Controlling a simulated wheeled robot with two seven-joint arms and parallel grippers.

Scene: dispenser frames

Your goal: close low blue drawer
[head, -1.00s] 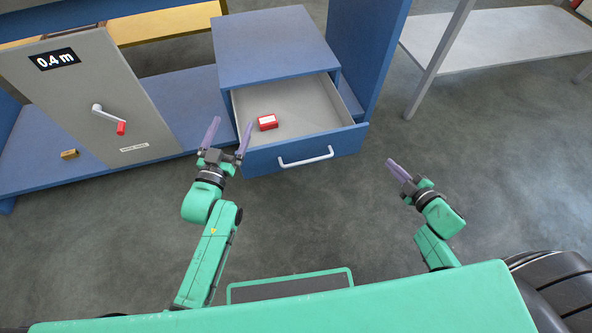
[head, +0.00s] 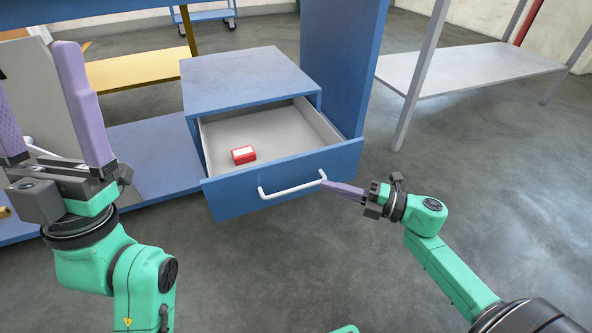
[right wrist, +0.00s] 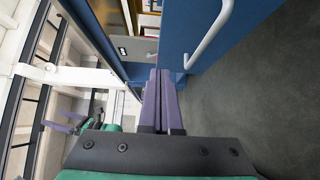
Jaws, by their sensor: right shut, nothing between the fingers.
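The low blue drawer (head: 235,196) is pulled out of its blue cabinet (head: 245,77), with a white bar handle (head: 291,188) on its front. A small red and white box (head: 243,154) lies inside. My right gripper (head: 328,185) is shut and empty, its fingertips at the right end of the handle, close to the drawer front; I cannot tell if they touch. In the right wrist view the shut fingers (right wrist: 162,75) point along the blue front, with the handle (right wrist: 209,35) to their right. My left gripper (head: 55,110) is open and raised at the left, near the camera.
A blue upright panel (head: 340,65) stands right of the cabinet. A grey shelf table (head: 470,68) stands at the back right, and a yellow shelf (head: 140,72) at the back left. The floor before the drawer is clear.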

